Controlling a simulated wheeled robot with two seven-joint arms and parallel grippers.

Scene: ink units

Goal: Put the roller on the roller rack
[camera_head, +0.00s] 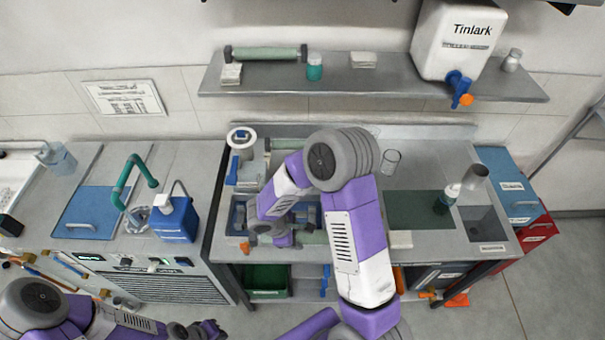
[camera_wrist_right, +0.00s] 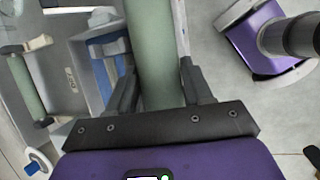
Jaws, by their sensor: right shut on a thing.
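My right gripper (camera_head: 284,238) is over the front of the workbench. In the right wrist view its two dark fingers (camera_wrist_right: 155,90) are shut on a green roller (camera_wrist_right: 152,40), which runs up between them out of the frame. In the head view part of this roller (camera_head: 312,238) shows beside the gripper, near the bench's front edge. A second green roller (camera_wrist_right: 25,88) in pale end supports shows at the left of the wrist view; this may be the rack, but I cannot tell. My left gripper (camera_head: 208,329) is low at the bottom left, away from the bench, its jaws unclear.
A blue tray (camera_head: 237,216) lies by my right gripper; my right arm hides much of the bench. Another green roller (camera_head: 265,54) lies on the wall shelf (camera_head: 395,78).

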